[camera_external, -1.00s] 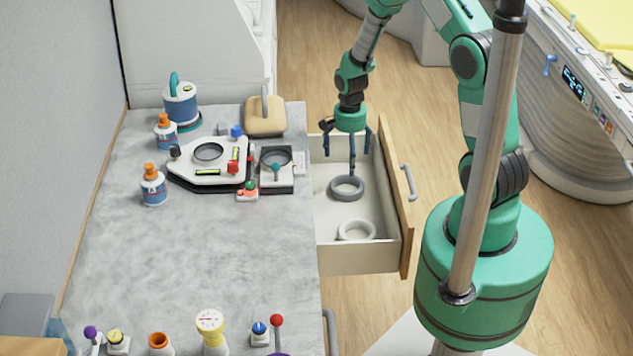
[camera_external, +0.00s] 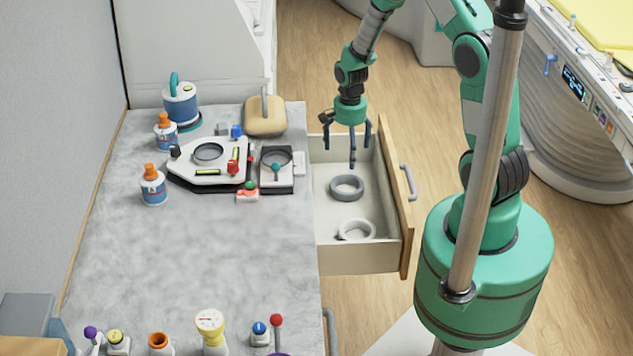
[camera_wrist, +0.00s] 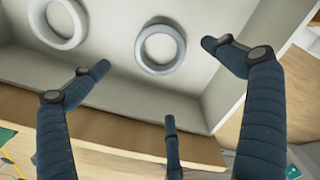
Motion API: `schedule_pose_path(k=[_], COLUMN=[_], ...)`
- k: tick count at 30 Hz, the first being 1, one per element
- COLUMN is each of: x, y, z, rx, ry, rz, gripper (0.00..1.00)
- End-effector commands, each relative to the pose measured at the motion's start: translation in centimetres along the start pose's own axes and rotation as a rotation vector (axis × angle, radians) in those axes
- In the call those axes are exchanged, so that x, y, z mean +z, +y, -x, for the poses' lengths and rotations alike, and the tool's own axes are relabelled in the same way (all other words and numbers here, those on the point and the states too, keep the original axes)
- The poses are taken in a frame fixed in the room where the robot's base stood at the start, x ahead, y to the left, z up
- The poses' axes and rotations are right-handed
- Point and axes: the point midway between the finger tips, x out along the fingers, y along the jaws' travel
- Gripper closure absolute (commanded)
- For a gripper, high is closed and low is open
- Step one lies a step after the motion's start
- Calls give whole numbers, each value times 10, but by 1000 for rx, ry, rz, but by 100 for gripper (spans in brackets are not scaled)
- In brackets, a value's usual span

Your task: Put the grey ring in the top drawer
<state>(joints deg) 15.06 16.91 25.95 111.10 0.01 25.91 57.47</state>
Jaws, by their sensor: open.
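The grey ring (camera_external: 347,196) lies flat on the floor of the open drawer, toward its far half. It also shows in the wrist view (camera_wrist: 160,70), lying loose beyond the fingertips. My gripper (camera_external: 350,145) is above the far part of the drawer, with its three dark fingers spread and empty. In the wrist view the open fingers (camera_wrist: 165,85) frame the grey ring without touching it. The drawer (camera_external: 350,262) is pulled out from the counter's right side.
A white ring (camera_external: 354,221) lies in the near half of the drawer. The grey countertop (camera_external: 230,260) has a wide bare middle. Bottles, a white device (camera_external: 208,172) and a tan block (camera_external: 265,122) stand toward its far end. The drawer front has a handle (camera_external: 408,182).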

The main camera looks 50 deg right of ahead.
Motion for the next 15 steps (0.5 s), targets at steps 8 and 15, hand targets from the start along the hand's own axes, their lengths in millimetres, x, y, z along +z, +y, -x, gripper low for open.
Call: schedule_pose_path(k=[8, 15], x=[9, 31], y=[-6, -6], z=[47, 127], rx=[-32, -83], ry=[21, 61], rz=[84, 245], gripper=[0, 0])
